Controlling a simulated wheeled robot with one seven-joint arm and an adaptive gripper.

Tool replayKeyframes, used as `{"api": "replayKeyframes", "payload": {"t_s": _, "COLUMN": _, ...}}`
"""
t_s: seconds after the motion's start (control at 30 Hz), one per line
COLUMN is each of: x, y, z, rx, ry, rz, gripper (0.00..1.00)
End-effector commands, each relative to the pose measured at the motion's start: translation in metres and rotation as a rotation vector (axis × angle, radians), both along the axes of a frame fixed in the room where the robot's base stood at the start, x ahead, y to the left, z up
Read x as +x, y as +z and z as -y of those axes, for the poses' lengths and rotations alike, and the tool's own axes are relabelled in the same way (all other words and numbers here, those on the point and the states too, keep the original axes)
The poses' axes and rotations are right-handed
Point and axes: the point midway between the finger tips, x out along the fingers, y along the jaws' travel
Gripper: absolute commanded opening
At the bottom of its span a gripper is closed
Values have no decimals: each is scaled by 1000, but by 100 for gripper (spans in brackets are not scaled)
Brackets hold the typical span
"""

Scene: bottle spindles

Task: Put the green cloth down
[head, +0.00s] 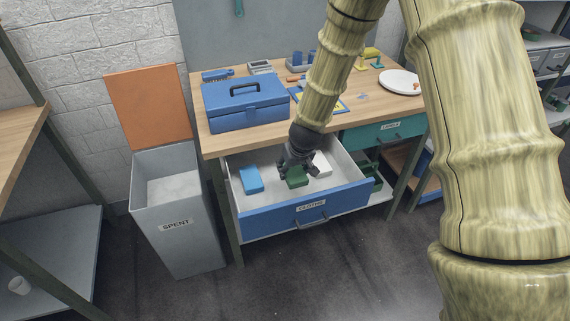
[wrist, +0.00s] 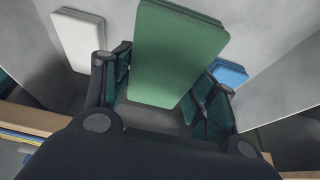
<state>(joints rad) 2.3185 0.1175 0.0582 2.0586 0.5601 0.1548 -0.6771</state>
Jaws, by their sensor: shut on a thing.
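The green cloth (head: 297,178) is a folded block held by my gripper (head: 296,168) inside the open drawer (head: 311,205) labelled CLOTHS. In the wrist view, the green cloth (wrist: 176,52) sits between the two fingers of my gripper (wrist: 165,92), which is shut on it. A blue cloth (head: 251,179) lies in the drawer to the left, and a white cloth (head: 321,164) lies to the right. I cannot tell whether the green cloth touches the drawer floor.
An open grey bin (head: 176,225) marked SPENT, with an orange lid (head: 150,105), stands left of the drawer. A blue toolbox (head: 245,103) and a white plate (head: 399,81) are on the bench above. A teal drawer (head: 383,134) is at the right.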

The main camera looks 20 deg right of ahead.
Motion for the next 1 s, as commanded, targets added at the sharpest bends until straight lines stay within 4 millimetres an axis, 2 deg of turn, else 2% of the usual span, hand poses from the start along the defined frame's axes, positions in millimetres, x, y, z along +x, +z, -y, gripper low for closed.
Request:
{"api": "replayKeyframes", "payload": {"t_s": 0.1, "x": 0, "y": -19, "z": 1, "rx": 2, "ry": -2, "rz": -2, "gripper": 32}}
{"api": "replayKeyframes", "payload": {"t_s": 0.37, "x": 1, "y": -53, "z": 1, "rx": 1, "ry": -2, "rz": 0, "gripper": 32}}
{"api": "replayKeyframes", "payload": {"t_s": 0.4, "x": 12, "y": -49, "z": 0, "rx": -3, "ry": 0, "rz": 4, "gripper": 32}}
{"api": "replayKeyframes", "payload": {"t_s": 0.53, "x": 31, "y": -49, "z": -1, "rx": -2, "ry": -1, "rz": 3, "gripper": 32}}
{"api": "replayKeyframes", "payload": {"t_s": 0.83, "x": 53, "y": -50, "z": -1, "rx": -1, "ry": -1, "rz": 1, "gripper": 32}}
{"api": "replayKeyframes", "payload": {"t_s": 1.0, "x": 79, "y": -49, "z": -2, "rx": -2, "ry": 0, "rz": 2, "gripper": 32}}
